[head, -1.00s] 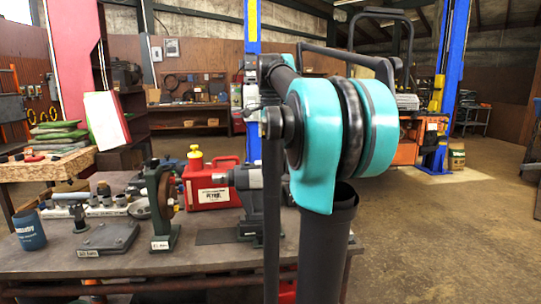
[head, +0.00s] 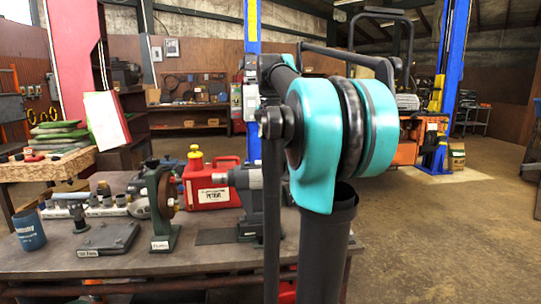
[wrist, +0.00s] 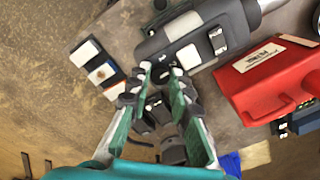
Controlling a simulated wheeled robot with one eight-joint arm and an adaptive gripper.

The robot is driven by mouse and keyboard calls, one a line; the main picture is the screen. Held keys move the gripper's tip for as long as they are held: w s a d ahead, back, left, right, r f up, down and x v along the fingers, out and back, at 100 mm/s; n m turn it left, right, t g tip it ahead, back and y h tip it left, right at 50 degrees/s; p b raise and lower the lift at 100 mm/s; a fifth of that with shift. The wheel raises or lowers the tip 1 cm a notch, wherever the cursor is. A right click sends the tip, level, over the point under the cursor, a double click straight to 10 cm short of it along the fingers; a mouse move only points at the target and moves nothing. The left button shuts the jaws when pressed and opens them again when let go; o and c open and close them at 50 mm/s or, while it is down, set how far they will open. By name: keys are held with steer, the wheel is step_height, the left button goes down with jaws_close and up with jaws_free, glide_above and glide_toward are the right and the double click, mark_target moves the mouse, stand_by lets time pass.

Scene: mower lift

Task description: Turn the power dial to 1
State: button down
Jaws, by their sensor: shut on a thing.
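A grey machine (head: 246,206) stands on the workbench in the head view, partly hidden by my arm. In the wrist view the grey machine (wrist: 195,42) lies at upper centre, with a black switch on a white plate. My gripper (wrist: 162,72) is at its near end, its two green-and-white fingers shut on a small dark knob, which appears to be the power dial (wrist: 161,76). The fingers hide much of it, so its marks and setting cannot be read. In the head view my gripper is hidden behind my teal arm.
A red petrol can (head: 207,186) stands beside the grey machine; it also shows in the wrist view (wrist: 280,80). A green clamp-like tool (head: 160,205), a grey scale (head: 108,239) and a blue cup (head: 29,230) are on the workbench (head: 190,262).

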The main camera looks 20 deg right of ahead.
steer(key=shift+n, duration=0.3)
stand_by(0.4)
